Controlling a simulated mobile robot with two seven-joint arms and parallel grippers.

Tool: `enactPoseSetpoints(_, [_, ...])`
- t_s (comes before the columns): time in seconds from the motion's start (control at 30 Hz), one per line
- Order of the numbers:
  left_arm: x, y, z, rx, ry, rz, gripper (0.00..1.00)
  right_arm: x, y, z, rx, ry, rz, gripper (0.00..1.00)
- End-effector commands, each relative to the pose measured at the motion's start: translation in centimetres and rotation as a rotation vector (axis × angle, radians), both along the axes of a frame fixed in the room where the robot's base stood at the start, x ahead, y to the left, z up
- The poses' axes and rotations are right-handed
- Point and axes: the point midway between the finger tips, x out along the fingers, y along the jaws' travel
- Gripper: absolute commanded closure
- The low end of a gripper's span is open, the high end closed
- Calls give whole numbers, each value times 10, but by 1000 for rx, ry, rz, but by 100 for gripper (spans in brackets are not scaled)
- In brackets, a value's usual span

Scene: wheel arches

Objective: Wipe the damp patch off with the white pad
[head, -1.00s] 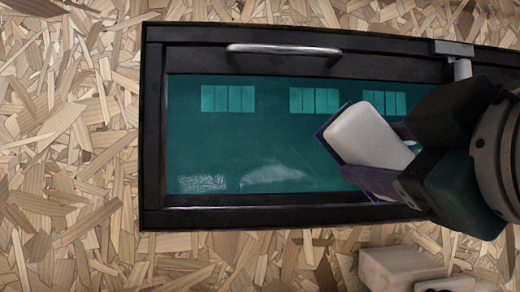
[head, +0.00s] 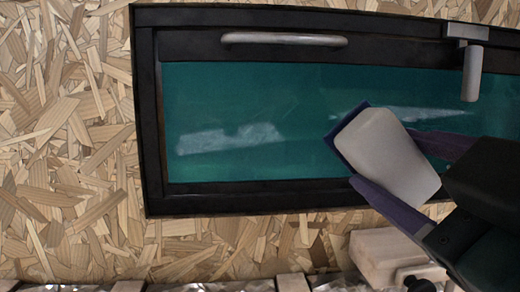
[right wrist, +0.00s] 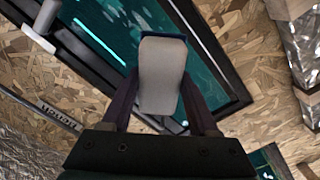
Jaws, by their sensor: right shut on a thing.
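The white pad (head: 382,152) is a pale rounded block with a dark blue face at its far end. My right gripper (head: 388,160) has its purple fingers shut on the pad's sides, in front of the right half of a teal glass pane (head: 300,160). The pad also shows in the right wrist view (right wrist: 162,75), its blue end toward the pane; I cannot tell whether it touches. A whitish smear (head: 230,138) lies on the left of the pane and a pale streak (head: 415,114) on the right. I cannot tell which is damp and which is reflection. My left gripper is not in view.
A black frame (head: 148,110) surrounds the pane, with a metal handle bar (head: 285,39) along its top and a grey bracket (head: 470,72) at upper right. Chipboard wall (head: 60,150) lies around it. A pale block (head: 390,252) sits below the frame.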

Motion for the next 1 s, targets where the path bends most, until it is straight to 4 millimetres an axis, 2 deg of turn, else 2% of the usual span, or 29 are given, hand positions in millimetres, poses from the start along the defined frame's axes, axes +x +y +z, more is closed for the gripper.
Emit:
enactPoseSetpoints(0.43, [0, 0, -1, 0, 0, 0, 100, 7, 0, 0, 0, -5, 2, 84])
enactPoseSetpoints(1.0, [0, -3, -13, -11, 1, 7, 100, 68, 3, -1, 1, -30, 18, 84])
